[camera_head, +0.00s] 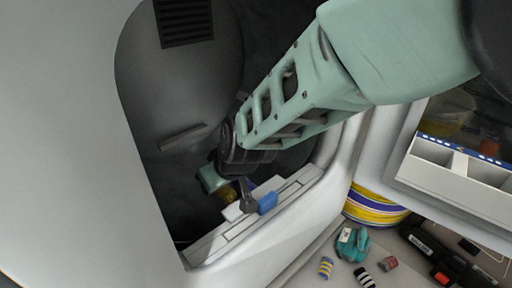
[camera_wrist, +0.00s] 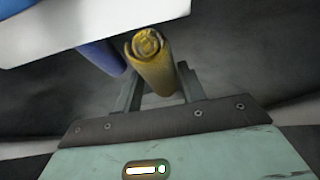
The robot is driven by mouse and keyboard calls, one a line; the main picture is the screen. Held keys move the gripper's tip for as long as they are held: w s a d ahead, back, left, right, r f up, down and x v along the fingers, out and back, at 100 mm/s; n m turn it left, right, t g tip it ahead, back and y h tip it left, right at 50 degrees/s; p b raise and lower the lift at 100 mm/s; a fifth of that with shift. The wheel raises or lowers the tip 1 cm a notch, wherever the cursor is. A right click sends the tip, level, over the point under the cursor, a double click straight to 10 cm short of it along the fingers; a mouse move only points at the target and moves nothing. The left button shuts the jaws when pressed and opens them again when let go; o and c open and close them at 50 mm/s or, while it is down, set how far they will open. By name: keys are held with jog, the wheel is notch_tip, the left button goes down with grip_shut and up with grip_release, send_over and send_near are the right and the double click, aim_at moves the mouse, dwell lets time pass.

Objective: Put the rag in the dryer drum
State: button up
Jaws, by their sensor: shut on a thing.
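The rag is a yellow, rolled-up cloth (camera_wrist: 152,62) in the wrist view. It stands between the two fingers of my gripper (camera_wrist: 158,88), which is shut on it. In the head view my gripper (camera_head: 221,188) reaches through the round opening of the dryer drum (camera_head: 178,95), just inside its lower rim, with a bit of the yellow rag (camera_head: 229,196) showing. The drum has a dark grey interior. My arm hides part of the opening, and the rag's far end is hidden.
The opening's pale lower rim (camera_head: 290,192) lies close to my gripper, with a blue block (camera_head: 267,203) on it. A blue object (camera_wrist: 103,55) is beside the rag. A striped yellow container (camera_head: 375,208), a teal item (camera_head: 352,244) and a white tray (camera_head: 455,178) are at right.

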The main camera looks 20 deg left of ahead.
jog(key=shift+f, duration=0.5)
jog(key=o, duration=1.1)
jog(key=shift+c, duration=0.2)
jog(key=shift+r, duration=0.15)
jog(key=shift+r, duration=0.3)
jog(key=p+v, duration=0.6)
jog(key=v, duration=0.6)
jog(key=shift+r, duration=0.2)
